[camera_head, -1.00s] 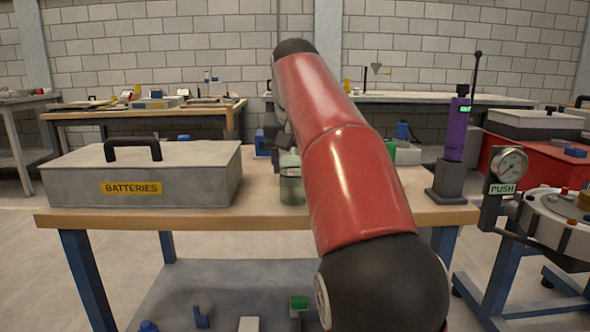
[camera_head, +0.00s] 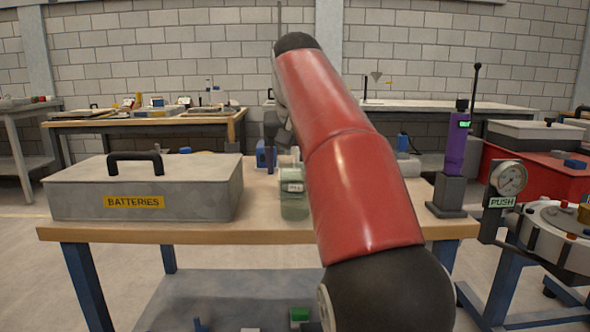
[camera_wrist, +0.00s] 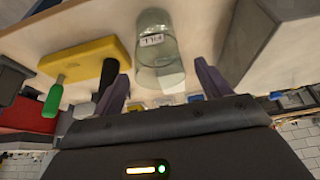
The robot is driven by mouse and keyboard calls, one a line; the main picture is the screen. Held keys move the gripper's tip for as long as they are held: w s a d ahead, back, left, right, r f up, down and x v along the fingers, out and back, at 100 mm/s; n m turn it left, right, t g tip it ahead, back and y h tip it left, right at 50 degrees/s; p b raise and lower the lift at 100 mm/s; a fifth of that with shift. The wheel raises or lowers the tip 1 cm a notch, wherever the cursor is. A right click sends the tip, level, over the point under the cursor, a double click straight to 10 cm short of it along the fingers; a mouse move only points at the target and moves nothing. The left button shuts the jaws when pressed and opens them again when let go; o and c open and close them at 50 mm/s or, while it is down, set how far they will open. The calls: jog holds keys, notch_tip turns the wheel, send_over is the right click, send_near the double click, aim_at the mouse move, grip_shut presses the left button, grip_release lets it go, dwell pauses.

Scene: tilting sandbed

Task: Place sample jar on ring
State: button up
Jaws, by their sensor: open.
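The sample jar (camera_head: 294,208) is a pale green, see-through jar with a white label, standing on the wooden table near its front edge. In the wrist view the jar (camera_wrist: 157,48) appears upside down, with a label that seems to read FILL. My gripper (camera_wrist: 163,84) is open, with one dark purple finger on each side of the jar's near end and gaps visible. In the head view my red arm hides most of the gripper; one dark finger shows just behind and left of the jar. I cannot make out a ring for certain.
A grey BATTERIES box (camera_head: 145,190) with a black handle stands on the table left of the jar. A purple device on a grey base (camera_head: 449,195) stands at the right end. A gauge with a PUSH sign (camera_head: 511,180) and a round apparatus (camera_head: 560,235) are farther right.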

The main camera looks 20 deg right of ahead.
jog(key=p+v, duration=0.3)
jog(key=v, duration=0.5)
jog(key=shift+r, duration=0.25)
jog(key=shift+s, duration=0.15)
